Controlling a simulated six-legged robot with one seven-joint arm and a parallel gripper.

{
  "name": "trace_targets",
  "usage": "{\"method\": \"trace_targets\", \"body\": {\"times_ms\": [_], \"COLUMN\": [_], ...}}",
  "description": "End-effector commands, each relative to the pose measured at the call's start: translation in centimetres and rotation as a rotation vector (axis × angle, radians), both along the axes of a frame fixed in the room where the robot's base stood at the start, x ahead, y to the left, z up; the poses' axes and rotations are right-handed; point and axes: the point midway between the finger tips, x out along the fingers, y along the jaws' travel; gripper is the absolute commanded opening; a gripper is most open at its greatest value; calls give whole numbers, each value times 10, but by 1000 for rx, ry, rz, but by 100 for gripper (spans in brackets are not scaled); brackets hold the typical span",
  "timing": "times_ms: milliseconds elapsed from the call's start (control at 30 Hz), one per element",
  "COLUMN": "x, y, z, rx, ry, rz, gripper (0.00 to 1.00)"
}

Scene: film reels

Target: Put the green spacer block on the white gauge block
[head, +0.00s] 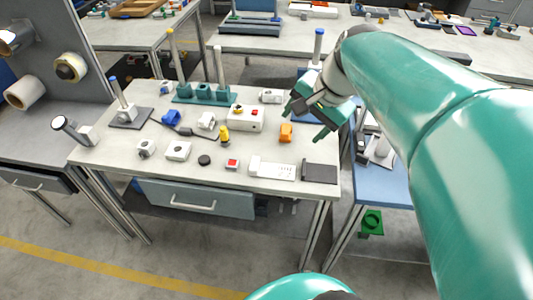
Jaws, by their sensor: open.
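A bright green block (371,222) with a round opening shows low beside the blue side table, below its top; it may be the green spacer block, but this is unclear. A small white block with a dark round mark (178,151) lies near the front of the workbench, left of centre. A similar white block (145,149) lies to its left; I cannot tell which is the gauge block. My gripper (308,122) is open above the right side of the workbench, its green fingers pointing down and left. I see nothing between them.
The workbench (115,163) also holds a teal rack (203,95), a white box with buttons (245,118), an orange block (286,133), a yellow piece (224,136), a black disc (204,160) and a dark plate (320,173). Upright posts stand at its left and back.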

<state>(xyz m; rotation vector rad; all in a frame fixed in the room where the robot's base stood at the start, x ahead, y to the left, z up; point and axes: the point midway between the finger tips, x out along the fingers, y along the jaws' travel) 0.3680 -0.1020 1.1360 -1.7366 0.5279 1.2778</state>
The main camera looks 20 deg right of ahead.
Motion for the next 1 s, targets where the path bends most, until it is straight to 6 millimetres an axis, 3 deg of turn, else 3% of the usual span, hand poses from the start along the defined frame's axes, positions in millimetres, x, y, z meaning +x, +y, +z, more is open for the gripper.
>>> {"method": "trace_targets", "body": {"times_ms": [33, 100, 300, 500, 1000], "x": [-12, -29, -69, -81, -80], "y": [25, 50, 94, 103, 103], "z": [-1, -6, -21, -28, -27], "rx": [-78, -194, -473, -574, -572], "ry": [-23, -53, -142, -173, -172], "rz": [129, 307, 725, 866, 862], "gripper": [67, 67, 67, 67, 67]}}
